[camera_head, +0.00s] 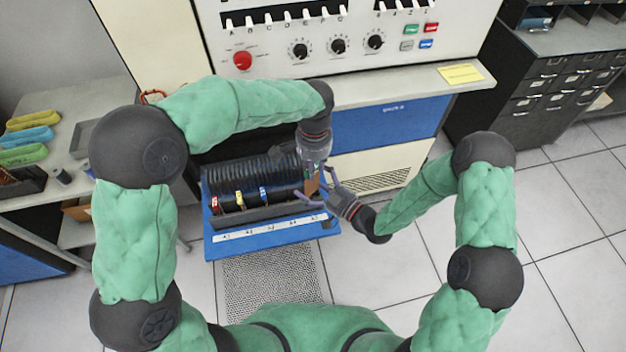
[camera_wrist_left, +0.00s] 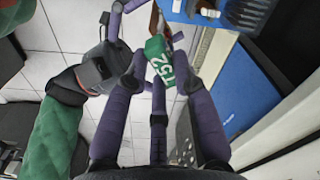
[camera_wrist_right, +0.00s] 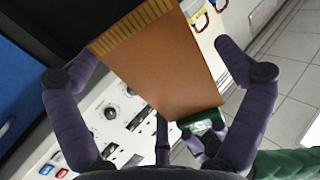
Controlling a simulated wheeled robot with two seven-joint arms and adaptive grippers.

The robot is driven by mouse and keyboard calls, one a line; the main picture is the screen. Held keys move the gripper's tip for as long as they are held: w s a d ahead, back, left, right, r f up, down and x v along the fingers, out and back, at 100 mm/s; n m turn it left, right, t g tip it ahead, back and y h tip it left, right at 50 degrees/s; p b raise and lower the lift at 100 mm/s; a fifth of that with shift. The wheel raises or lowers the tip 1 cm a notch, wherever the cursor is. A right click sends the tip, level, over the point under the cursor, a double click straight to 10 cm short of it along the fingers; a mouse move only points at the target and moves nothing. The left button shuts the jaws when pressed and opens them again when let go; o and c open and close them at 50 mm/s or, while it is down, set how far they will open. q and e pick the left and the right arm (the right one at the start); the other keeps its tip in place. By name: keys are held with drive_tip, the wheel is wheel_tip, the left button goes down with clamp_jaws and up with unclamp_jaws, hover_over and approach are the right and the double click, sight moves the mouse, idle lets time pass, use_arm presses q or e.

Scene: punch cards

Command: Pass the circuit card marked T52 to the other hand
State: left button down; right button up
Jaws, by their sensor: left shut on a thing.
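The circuit card has a green handle marked T52 (camera_wrist_left: 160,62) and a brown board with gold contacts along one edge (camera_wrist_right: 160,65). My left gripper (camera_head: 315,168) is shut on the green handle and holds the card above the right end of the blue drawer. My right gripper (camera_head: 318,187) is close below and to the right in the head view. Its fingers are spread wide, one on each side of the brown board in the right wrist view. Whether either finger touches the board is unclear. The card is small and partly hidden in the head view.
The open blue drawer (camera_head: 270,243) holds a black ribbed row and a rack with coloured tabs. The cream console (camera_head: 340,65) with knobs and switches stands behind. A table (camera_head: 75,105) with coloured items is at the left. Floor is clear at the right.

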drive_tip(key=c, duration=0.9)
use_arm(q)
drive_tip(key=c, duration=0.9)
unclamp_jaws()
drive_tip(key=shift+c, duration=0.2)
drive_tip(key=shift+r, duration=0.1)
